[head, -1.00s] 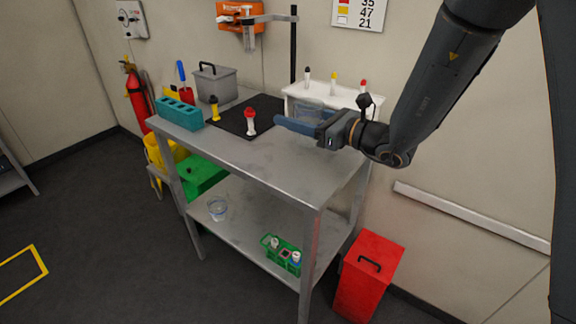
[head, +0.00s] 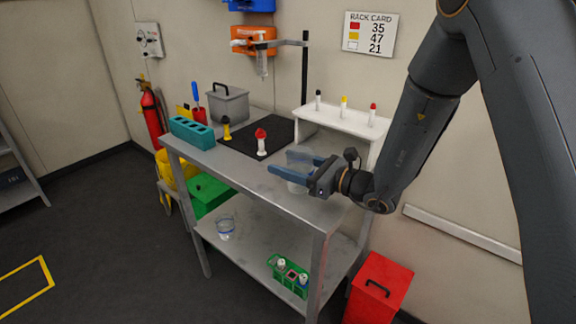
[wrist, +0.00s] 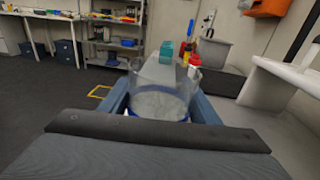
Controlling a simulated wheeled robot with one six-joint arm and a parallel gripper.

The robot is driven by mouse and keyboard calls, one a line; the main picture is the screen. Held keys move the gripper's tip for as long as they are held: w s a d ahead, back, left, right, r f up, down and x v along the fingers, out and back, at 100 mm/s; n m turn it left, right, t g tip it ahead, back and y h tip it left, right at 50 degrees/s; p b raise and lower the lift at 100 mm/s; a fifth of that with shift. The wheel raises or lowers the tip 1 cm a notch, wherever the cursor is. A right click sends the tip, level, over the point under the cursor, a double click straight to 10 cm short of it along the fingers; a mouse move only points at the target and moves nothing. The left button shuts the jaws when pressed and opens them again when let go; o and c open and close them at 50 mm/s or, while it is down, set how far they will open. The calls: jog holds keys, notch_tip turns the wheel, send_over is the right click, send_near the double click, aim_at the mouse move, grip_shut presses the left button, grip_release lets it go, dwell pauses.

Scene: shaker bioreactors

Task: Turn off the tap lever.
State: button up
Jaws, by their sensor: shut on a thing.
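I cannot make out a tap lever in either view. My gripper (head: 287,172) is over the near right part of the grey metal table (head: 250,180). It is shut on a clear beaker (head: 300,157), which stays upright between the blue fingers. In the wrist view the beaker (wrist: 160,88) sits between the two fingers of my gripper (wrist: 160,108). It has a blue band low down, and I see no clear contents. I cannot tell whether its base touches the tabletop.
A white shelf (head: 345,122) with several capped tubes stands close by at right. A clamp stand (head: 304,75), teal rack (head: 192,132) and grey box (head: 228,104) stand further back. A red box (head: 378,290) is on the floor.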

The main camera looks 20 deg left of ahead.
jog(key=shift+f, duration=0.5)
jog(key=shift+f, duration=0.15)
jog(key=o, duration=1.2)
jog(key=shift+r, duration=0.2)
jog(key=b+v, duration=0.2)
jog(key=v, duration=0.9)
jog(key=shift+f, duration=0.1)
jog(key=shift+s+d, duration=0.2)
jog(key=shift+d, duration=0.3)
